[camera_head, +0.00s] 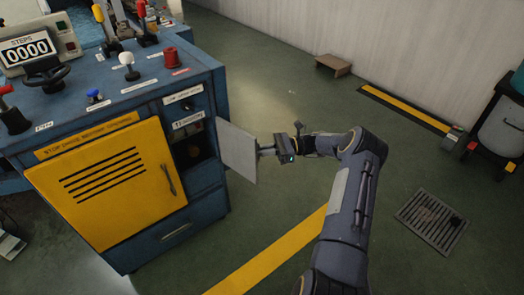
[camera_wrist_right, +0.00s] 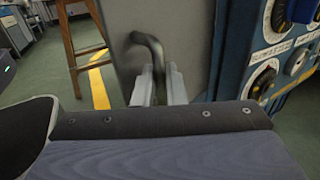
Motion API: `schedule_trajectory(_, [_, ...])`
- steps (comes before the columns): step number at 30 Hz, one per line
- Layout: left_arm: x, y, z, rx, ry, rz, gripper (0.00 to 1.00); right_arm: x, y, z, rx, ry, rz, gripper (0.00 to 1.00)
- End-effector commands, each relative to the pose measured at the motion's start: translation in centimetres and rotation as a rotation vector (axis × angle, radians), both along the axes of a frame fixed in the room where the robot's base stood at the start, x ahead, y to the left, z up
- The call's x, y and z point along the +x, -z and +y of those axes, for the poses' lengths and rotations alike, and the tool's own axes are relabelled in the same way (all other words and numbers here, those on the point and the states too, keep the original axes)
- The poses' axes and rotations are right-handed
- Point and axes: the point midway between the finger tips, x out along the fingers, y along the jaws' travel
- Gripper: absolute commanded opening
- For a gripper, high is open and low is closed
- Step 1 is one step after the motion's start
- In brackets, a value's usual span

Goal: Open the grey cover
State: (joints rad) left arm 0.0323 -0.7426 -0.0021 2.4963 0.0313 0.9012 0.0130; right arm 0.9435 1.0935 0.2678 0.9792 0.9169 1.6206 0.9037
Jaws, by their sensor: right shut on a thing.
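The grey cover (camera_head: 238,152) is a flat panel at the right side of the blue cabinet's front. It stands swung out from the cabinet, and a dark compartment (camera_head: 188,150) shows beside it. In the right wrist view the cover (camera_wrist_right: 185,30) carries a dark bent handle (camera_wrist_right: 152,45). My right gripper (camera_head: 265,150) is at the outer face of the cover. In the wrist view its two fingers (camera_wrist_right: 158,88) are shut around the lower part of the handle. My left gripper is not in view.
The blue cabinet (camera_head: 205,85) has a yellow door (camera_head: 105,205) left of the compartment, and levers and knobs on top. In the wrist view, dials (camera_wrist_right: 264,82) show right of the cover, and a wooden stool (camera_wrist_right: 70,40) stands behind.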

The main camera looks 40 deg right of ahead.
Motion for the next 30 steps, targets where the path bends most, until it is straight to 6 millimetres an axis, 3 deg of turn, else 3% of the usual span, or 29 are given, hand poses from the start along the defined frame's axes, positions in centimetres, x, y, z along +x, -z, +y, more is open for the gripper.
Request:
schedule_trajectory(5, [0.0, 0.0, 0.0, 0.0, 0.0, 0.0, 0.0, 0.7, -0.3, 0.7, 0.008, 0.0, -0.008, 0.0])
schedule_trajectory(6, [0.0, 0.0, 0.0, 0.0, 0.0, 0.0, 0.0, 0.7, -0.3, 0.7, 0.008, 0.0, -0.008, 0.12])
schedule_trajectory(11, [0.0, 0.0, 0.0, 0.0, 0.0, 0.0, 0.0, 0.6, -0.3, 0.6, 0.007, -0.001, -0.007, 0.33])
schedule_trajectory(25, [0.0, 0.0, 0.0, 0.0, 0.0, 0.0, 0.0, 0.3, -0.1, 0.3, 0.002, -0.001, -0.003, 0.33])
schedule_trajectory(30, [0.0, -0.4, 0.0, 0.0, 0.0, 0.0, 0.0, -0.4, -0.2, -1.4, 0.001, 0.001, -0.003, 0.33])
